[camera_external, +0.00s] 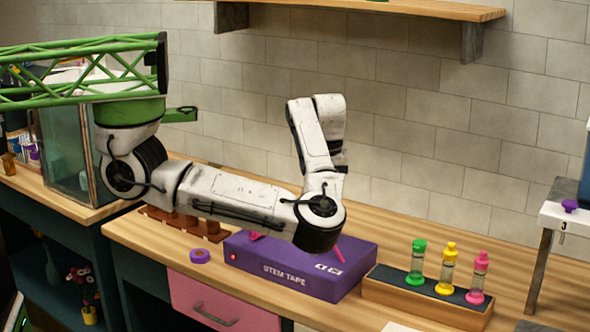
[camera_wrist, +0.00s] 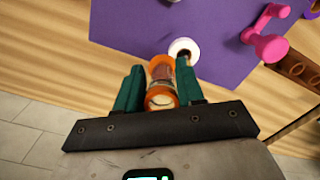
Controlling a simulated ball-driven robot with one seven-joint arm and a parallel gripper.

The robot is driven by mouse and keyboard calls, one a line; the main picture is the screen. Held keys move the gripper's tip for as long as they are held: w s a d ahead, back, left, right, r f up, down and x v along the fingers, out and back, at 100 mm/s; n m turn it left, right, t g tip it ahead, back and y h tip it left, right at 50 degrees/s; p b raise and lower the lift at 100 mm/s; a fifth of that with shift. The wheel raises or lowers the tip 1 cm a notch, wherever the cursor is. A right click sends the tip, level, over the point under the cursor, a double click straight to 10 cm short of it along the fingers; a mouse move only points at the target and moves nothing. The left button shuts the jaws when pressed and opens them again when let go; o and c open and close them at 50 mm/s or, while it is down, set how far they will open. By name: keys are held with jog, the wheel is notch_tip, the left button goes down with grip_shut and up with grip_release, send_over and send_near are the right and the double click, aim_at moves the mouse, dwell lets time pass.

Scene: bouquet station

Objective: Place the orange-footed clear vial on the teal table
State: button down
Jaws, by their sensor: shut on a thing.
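My gripper (camera_wrist: 160,76) has teal fingers and is shut on a clear vial with orange ends (camera_wrist: 162,99) in the wrist view. The vial sits between the two fingers, over or near the edge of the purple box. In the external view my gripper and the vial are hidden behind my arm.
A wooden rack (camera_external: 425,298) holds green, yellow and pink vials. A purple tape roll (camera_external: 200,256) lies left. A shelf (camera_external: 400,8) hangs above.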

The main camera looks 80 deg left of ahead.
jog(key=shift+m+g+h, duration=0.4)
jog(key=shift+m+h, duration=0.5)
jog(key=shift+w+a+f, duration=0.25)
jog(key=shift+w+f, duration=1.85)
jog(key=shift+w, duration=0.2)
jog(key=shift+w+a+f, duration=0.3)
jog(key=shift+w+f, duration=1.75)
jog(key=shift+w, duration=0.2)
jog(key=shift+w+a+f, duration=0.25)
jog(key=shift+w+f, duration=1.85)
jog(key=shift+w, duration=0.2)
jog(key=c, duration=0.7)
grip_release()
jog(key=shift+r, duration=0.1)
notch_tip(320, 180, up, 12)
jog(key=w+a, duration=0.1)
jog(key=a, duration=0.1)
jog(key=shift+a, duration=0.1)
